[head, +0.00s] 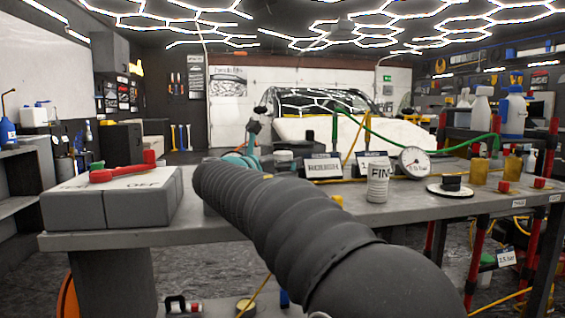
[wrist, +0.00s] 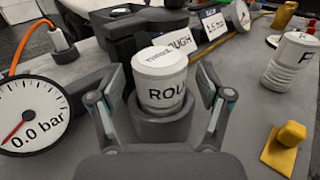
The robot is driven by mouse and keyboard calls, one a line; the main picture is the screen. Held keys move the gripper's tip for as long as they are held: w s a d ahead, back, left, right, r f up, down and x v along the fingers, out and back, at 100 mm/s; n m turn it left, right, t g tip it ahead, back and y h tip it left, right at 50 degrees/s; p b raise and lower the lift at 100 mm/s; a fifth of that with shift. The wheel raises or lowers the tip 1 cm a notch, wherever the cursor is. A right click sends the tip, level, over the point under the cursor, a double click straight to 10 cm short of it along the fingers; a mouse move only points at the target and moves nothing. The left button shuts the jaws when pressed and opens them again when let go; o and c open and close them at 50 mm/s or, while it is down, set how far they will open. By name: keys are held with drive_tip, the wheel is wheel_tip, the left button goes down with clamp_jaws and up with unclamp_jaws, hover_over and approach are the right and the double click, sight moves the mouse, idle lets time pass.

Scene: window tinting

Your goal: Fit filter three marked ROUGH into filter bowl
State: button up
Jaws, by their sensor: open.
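A white cylindrical filter (wrist: 160,72) with lettering that begins "ROU" stands upright in a round grey cup (wrist: 166,128) in the wrist view. Small print on its top is too blurred to read surely. The filter's lower end is hidden inside the cup's rim. My gripper (wrist: 161,98) is open, with one finger on each side of the filter and a visible gap at both sides. In the head view my arm hides this filter and the cup. A second white filter marked "FIN" (head: 377,183) stands on the bench to the right.
A "ROUGH" sign (wrist: 180,44) stands close behind the filter, beside a black housing (wrist: 120,32). A gauge reading 0.0 bar (wrist: 30,115) is at left. A yellow block (wrist: 291,134) lies at right. A grey "OFF" box with a red handle (head: 120,173) is on the bench's left.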

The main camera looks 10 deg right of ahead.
drive_tip(key=v, duration=1.1)
drive_tip(key=shift+s+a, duration=0.1)
drive_tip(key=shift+a, duration=0.05)
drive_tip(key=shift+s, duration=0.15)
